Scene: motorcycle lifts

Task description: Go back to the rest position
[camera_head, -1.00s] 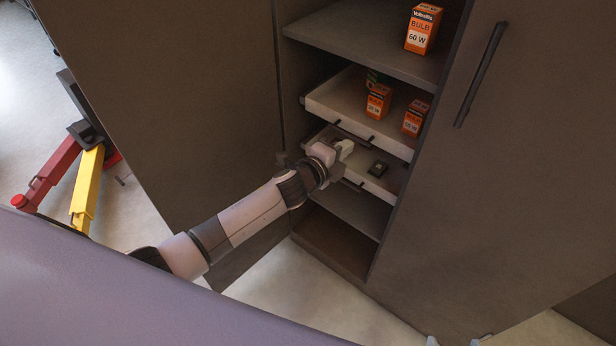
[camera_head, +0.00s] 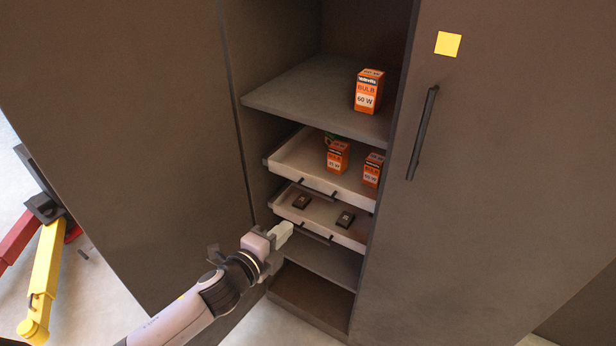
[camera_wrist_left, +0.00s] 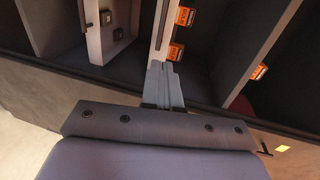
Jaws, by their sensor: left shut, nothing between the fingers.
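My left gripper (camera_head: 284,231) is shut and empty, just in front of the lower drawer of the open cabinet. In the left wrist view its closed fingers (camera_wrist_left: 163,84) point toward the cabinet shelves. The lower drawer (camera_head: 350,238) is pulled out and holds two small dark items, one at the left (camera_head: 301,201) and one at the right (camera_head: 345,219). The fingers appear apart from the drawer. My right gripper is not in view.
The upper drawer (camera_head: 290,161), also out, holds orange bulb boxes (camera_head: 338,155). Another bulb box (camera_head: 368,91) stands on the shelf (camera_head: 290,95) above. The left door (camera_head: 120,130) stands open beside my arm. A yellow and red lift (camera_head: 42,275) is at far left.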

